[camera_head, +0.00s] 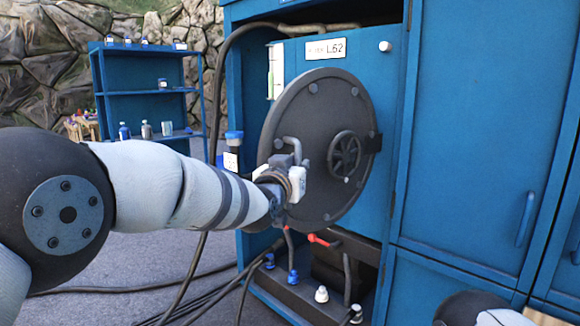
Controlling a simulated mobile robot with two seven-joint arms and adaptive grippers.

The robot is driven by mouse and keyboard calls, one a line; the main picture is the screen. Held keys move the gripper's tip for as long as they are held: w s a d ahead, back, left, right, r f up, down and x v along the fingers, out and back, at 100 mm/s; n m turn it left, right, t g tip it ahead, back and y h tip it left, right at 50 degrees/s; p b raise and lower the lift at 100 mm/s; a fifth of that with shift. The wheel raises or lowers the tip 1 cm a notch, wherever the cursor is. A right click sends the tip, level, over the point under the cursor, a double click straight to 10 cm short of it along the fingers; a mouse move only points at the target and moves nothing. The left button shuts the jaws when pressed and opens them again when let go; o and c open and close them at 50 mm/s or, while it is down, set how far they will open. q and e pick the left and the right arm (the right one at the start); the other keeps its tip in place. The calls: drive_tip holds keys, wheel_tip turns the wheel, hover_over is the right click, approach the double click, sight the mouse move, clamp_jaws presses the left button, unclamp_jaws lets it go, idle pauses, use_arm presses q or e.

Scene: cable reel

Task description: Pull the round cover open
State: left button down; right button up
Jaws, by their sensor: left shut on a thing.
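The round cover (325,199) is a dark grey disc with bolts near its rim and a small handwheel (344,155) right of its middle. It stands upright on the front of the blue cabinet, with a hinge-like block (374,143) at its right edge. It shows as a narrow oval; I cannot tell how far its left edge stands off the cabinet. My left gripper (291,166) is shut on the light grey bar handle (293,142) on the left part of the cover. The gripper partly hides the handle. My right gripper is not in view.
A blue cabinet door (475,140) is at the right. Hoses (190,290) run over the ground at the lower left. Red and blue valves (318,240) and a white fitting (321,294) sit below the cover. A blue shelf (145,90) with bottles stands behind.

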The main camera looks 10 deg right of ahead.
use_arm(q)
drive_tip(key=shift+s+d, duration=0.15)
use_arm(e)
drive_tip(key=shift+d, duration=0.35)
use_arm(q)
drive_tip(key=c, duration=1.6)
unclamp_jaws()
drive_tip(key=v, duration=1.2)
